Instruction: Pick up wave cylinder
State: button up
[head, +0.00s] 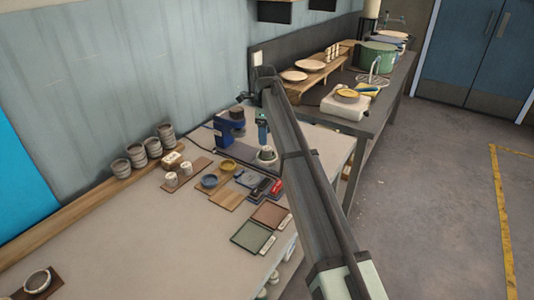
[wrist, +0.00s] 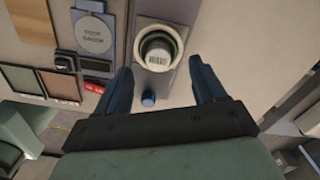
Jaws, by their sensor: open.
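The wave cylinder (wrist: 158,52) is a pale round piece lettered "WAVE" on its end, inside a dark green ring at the top middle of the wrist view. It sits on a light grey base plate (wrist: 141,75). In the head view, the cylinder (head: 267,153) is a small dark shape on a pale base near the table's back right. My gripper (wrist: 160,66) is open and empty, with its two blue fingers either side of the cylinder's line in the wrist view. In the head view, my gripper (head: 262,135) is above the cylinder; the exact gap cannot be told.
A blue machine (head: 229,128) stands close to the left of my gripper. A blue knob (wrist: 148,98) is just below the base plate. A labelled disc (wrist: 94,33), red and black small items and two trays (head: 254,237) lie nearby.

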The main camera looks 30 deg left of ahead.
aim_at(266, 148)
jog(key=shift+s+d+f, duration=0.1)
jog(key=shift+d+f, duration=0.1)
jog(key=shift+f, duration=1.1)
jog(key=shift+d+f, duration=0.15)
jog(key=shift+f, duration=1.15)
jog(key=c, duration=1.2)
